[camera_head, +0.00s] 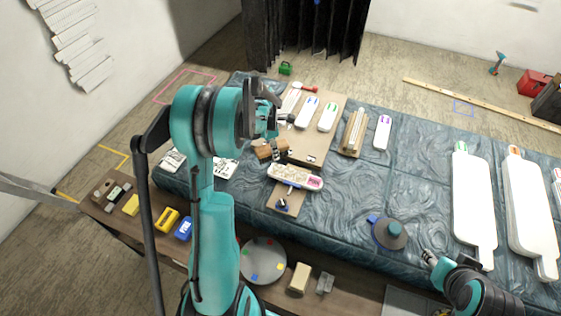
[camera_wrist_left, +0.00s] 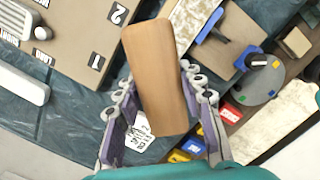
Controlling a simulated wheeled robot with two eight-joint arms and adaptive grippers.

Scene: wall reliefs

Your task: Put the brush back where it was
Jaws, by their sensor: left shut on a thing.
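The brush (camera_head: 264,151) shows as a brown wooden block, and bristles cannot be made out. My left gripper (camera_head: 275,148) is shut on it at the near left of a tan board. In the left wrist view the brush (camera_wrist_left: 155,75) lies between the two fingers of my left gripper (camera_wrist_left: 158,105), its plain wooden face towards the camera. The tan board (camera_head: 325,133) also shows in the left wrist view (camera_wrist_left: 75,40), with labels "1" and "2". My right gripper (camera_head: 430,257) is over the near edge of the cloth, too small to read.
White paddles with coloured marks (camera_head: 307,112) lie on the board. A grey round plate (camera_head: 264,261) and coloured boxes (camera_head: 167,218) sit on the near wooden shelf.

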